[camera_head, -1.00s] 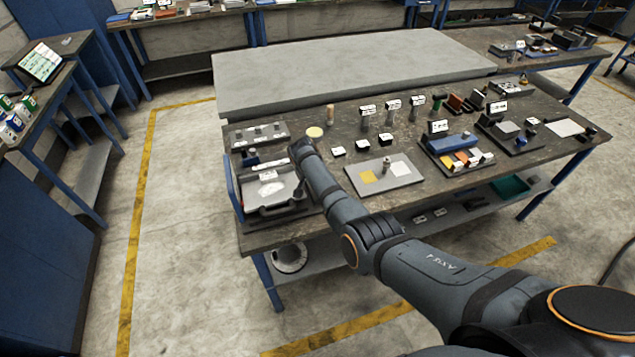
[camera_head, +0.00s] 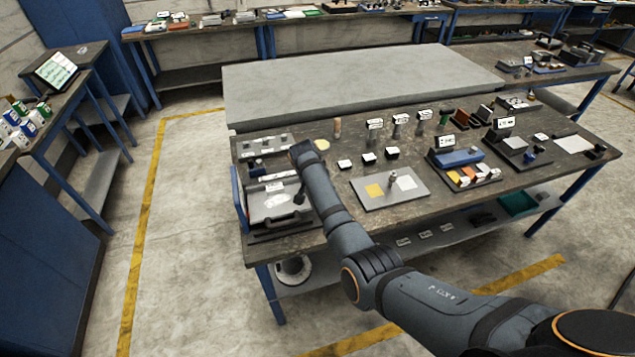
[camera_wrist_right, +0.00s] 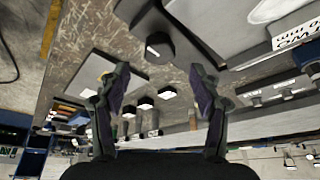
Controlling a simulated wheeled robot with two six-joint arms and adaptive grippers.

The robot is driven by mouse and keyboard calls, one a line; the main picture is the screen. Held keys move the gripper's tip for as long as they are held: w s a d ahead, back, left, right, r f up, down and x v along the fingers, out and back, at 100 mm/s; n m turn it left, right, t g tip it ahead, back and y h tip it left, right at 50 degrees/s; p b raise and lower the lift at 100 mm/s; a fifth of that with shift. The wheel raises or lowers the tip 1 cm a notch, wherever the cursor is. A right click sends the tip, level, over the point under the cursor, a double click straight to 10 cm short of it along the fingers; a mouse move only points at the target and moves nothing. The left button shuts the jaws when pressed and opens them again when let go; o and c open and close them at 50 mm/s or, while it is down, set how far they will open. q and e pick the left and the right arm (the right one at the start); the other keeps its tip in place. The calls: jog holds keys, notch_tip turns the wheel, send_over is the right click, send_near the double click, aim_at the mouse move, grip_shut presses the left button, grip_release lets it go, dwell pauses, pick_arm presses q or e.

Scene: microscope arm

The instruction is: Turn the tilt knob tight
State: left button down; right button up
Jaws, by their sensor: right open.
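My right gripper (camera_wrist_right: 160,82) is open in the right wrist view, its two fingers apart with nothing between them. A dark knob-like piece with a pale top (camera_wrist_right: 160,46) stands just beyond the fingertips, apart from them. I cannot tell for sure whether it is the tilt knob. In the head view, my right arm reaches to the left end of the workbench, and my right gripper cannot be made out there. A grey unit with a white label (camera_head: 273,203) sits under the arm's far end, partly covered by it. My left gripper is out of view.
The workbench (camera_head: 335,222) also holds a grey plate with a yellow patch (camera_head: 408,198), several small white-topped blocks (camera_head: 369,158) and a blue-topped unit (camera_head: 459,157). A large grey slab (camera_head: 360,82) lies behind. Floor to the left is clear.

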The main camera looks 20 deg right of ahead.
jog(key=v, duration=0.6)
jog(key=shift+r, duration=0.25)
jog(key=shift+s+a, duration=0.1)
jog(key=shift+s, duration=0.05)
